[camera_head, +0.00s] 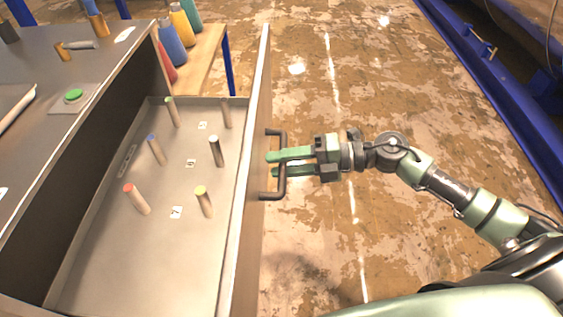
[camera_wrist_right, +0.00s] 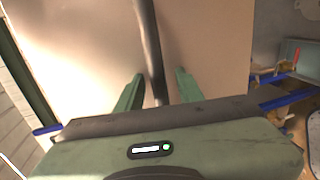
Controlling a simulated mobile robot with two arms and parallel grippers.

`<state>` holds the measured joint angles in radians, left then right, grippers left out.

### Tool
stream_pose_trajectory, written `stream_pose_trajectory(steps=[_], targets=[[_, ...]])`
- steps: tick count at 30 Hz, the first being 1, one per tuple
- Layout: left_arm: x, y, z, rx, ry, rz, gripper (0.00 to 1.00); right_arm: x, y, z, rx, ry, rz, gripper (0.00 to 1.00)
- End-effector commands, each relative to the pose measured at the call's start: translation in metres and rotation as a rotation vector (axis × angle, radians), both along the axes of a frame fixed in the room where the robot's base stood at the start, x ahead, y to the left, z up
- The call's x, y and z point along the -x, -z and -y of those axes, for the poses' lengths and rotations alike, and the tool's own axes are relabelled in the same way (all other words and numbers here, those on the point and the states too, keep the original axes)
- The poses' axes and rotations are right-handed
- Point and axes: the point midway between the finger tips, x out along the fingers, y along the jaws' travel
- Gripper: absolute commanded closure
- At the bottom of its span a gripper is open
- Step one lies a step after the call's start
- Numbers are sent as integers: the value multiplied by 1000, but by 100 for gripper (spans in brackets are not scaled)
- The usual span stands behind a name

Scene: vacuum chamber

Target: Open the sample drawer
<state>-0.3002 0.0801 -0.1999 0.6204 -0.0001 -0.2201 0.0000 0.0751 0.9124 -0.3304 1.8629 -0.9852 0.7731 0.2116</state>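The sample drawer (camera_head: 150,260) is pulled out from the grey cabinet (camera_head: 110,85), and its inside shows in the head view. Its front panel (camera_head: 250,150) carries a dark bar handle (camera_head: 281,191) on the outer face. My right gripper (camera_head: 270,164) is at the handle, its two green fingers on either side of the bar. In the right wrist view, the handle bar (camera_wrist_right: 150,45) runs between the fingers (camera_wrist_right: 159,76), with visible gaps on both sides, so the gripper looks open around it. My left gripper is not in view.
Several short rods with coloured ends stand in the drawer, with small white labels between them. A green button (camera_head: 73,95) is on the cabinet top. Coloured bottles (camera_head: 172,45) stand on a wooden table behind. The floor (camera_head: 330,240) right of the drawer is clear.

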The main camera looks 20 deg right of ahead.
Motion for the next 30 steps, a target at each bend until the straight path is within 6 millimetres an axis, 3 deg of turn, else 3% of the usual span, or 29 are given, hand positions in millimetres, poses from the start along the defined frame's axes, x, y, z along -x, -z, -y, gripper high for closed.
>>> stream_pose_trajectory(steps=[7,18,30], targets=[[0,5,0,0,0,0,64,4,0,10,2,2,-1,63],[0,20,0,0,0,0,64,26,-11,63,3,1,-3,63],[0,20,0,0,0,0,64,29,-16,71,0,0,0,63]])
